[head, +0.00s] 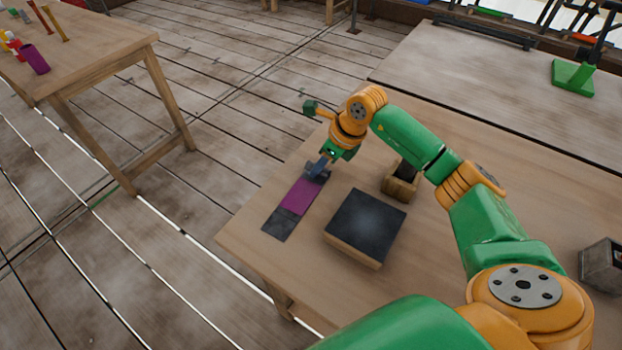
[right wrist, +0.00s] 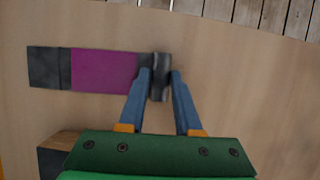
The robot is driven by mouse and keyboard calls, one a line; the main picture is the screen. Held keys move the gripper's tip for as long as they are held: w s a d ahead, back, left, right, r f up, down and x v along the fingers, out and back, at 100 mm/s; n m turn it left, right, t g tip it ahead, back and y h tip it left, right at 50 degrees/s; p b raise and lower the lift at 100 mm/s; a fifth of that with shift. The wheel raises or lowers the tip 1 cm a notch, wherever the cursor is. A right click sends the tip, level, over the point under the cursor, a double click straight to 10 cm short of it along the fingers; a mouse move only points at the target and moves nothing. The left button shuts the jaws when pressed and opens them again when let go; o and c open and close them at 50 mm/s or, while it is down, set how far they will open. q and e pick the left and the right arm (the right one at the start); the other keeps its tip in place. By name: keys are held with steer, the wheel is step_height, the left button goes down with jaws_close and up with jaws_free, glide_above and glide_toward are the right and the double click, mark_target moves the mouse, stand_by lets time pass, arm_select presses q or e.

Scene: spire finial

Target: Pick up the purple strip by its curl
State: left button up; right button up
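A flat strip, purple in the middle (head: 299,198) with dark grey ends, lies on the wooden table. It also shows in the right wrist view (right wrist: 104,71). Its curl (right wrist: 159,77) is the raised dark grey roll at one end. My right gripper (head: 319,167) is at that end, its blue fingers (right wrist: 160,74) pointing down on both sides of the curl. The fingers look very close to the curl; whether they press on it cannot be told. The strip's other end looks flat on the table. My left gripper is not in view.
A dark-topped block (head: 366,226) stands beside the strip. A small wooden holder (head: 400,181) stands behind it. A grey box (head: 602,264) is at the right. Another table (head: 95,55) with coloured pieces stands at the far left. The table edge runs close to the strip.

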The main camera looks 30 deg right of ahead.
jaws_close()
steer(key=shift+w, duration=0.1)
